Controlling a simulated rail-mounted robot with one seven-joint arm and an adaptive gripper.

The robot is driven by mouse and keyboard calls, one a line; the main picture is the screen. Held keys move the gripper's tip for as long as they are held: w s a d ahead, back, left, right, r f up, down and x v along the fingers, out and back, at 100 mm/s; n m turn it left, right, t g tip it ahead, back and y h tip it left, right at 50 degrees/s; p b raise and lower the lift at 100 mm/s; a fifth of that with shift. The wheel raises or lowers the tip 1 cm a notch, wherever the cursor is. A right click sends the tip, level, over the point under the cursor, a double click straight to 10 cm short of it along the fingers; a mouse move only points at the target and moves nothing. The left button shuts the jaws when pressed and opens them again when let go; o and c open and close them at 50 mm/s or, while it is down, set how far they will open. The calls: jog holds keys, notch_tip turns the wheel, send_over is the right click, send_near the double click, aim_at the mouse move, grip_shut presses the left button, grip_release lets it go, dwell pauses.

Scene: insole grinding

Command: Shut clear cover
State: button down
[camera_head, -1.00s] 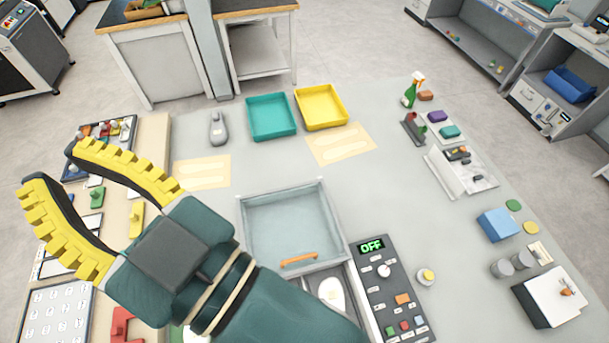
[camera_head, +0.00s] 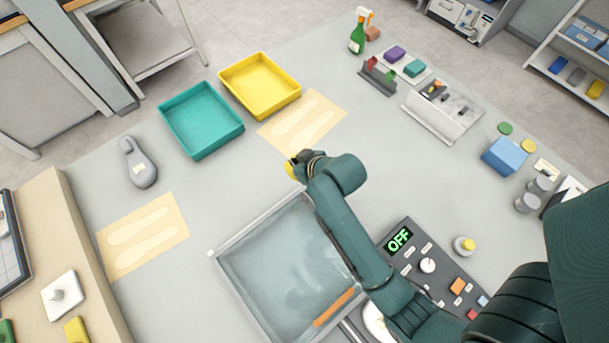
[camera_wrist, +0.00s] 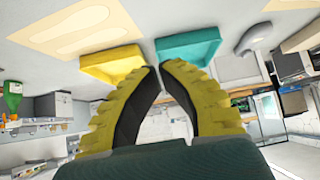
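The clear cover (camera_head: 285,270) is a transparent panel in a grey frame, with an orange handle (camera_head: 335,306) at its near right side. Its exact tilt is hard to tell. My forearm crosses the cover's right edge. The control box (camera_head: 428,266) reads OFF. A white oval piece (camera_head: 376,325) is mostly hidden behind my arm.
A teal tray (camera_head: 200,120) and a yellow tray (camera_head: 260,84) stand behind the cover. Beige insole sheets (camera_head: 143,236) lie flat, near a grey device (camera_head: 138,162). A blue block (camera_head: 505,156) and a spray bottle (camera_head: 359,32) are on the right side.

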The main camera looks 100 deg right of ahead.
jog(key=shift+m+g+y, duration=0.3)
jog(key=shift+m+g, duration=0.2)
jog(key=s+f, duration=0.4)
jog(key=f, duration=0.1)
jog(key=shift+s+a+f, duration=0.15)
jog(key=shift+s+a, duration=0.15)
jog(key=f, duration=0.2)
jog(key=w+d+f, duration=0.1)
jog(key=f, duration=0.2)
jog(key=d+f, duration=0.1)
jog(key=f, duration=0.1)
jog(key=shift+w+d+f+b, duration=0.1)
jog(key=shift+w+f+b, duration=0.2)
jog(key=shift+b, duration=0.1)
jog(key=shift+s, duration=0.1)
